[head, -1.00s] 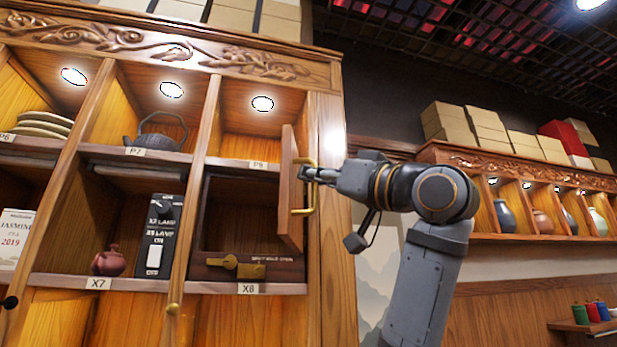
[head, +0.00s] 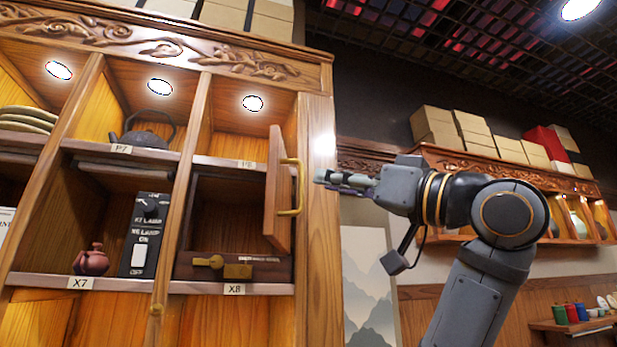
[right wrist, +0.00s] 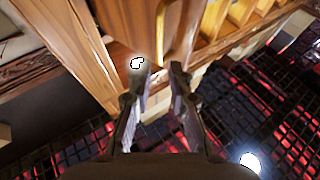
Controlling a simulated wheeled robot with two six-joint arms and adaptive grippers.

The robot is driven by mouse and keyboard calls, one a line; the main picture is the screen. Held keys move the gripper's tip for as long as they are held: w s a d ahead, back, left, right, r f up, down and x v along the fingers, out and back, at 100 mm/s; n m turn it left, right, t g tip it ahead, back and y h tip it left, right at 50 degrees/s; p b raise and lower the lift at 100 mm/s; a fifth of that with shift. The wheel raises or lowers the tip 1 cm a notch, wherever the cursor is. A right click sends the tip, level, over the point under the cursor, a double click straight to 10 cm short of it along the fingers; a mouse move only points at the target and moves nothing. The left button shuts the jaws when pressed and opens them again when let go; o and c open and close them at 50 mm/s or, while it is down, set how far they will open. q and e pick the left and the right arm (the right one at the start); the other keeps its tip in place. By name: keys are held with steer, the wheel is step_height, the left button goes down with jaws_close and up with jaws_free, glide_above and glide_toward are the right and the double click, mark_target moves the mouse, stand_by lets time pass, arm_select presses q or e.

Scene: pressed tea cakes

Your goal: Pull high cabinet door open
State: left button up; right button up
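The small wooden door (head: 277,195) of the X8 compartment stands swung open at the right of the tall cabinet (head: 318,240), jutting out edge-on toward me. Its brass bar handle (head: 299,187) faces right. My right gripper (head: 322,178) is just right of the handle, apart from it and empty. In the right wrist view my right gripper (right wrist: 164,72) has its two fingers spread, with a gap between them. The brass handle (right wrist: 167,35) shows beyond the fingertips there. My left gripper is in neither view.
The X8 compartment holds a dark drawer-like box with a brass latch (head: 237,270). A dark teapot (head: 146,133), a small red pot (head: 92,260) and a black switch box (head: 145,235) stand on shelves left. A lower shelf unit (head: 455,160) with boxes is at right.

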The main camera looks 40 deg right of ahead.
steer(key=v, duration=0.4)
steer(key=shift+s, duration=0.15)
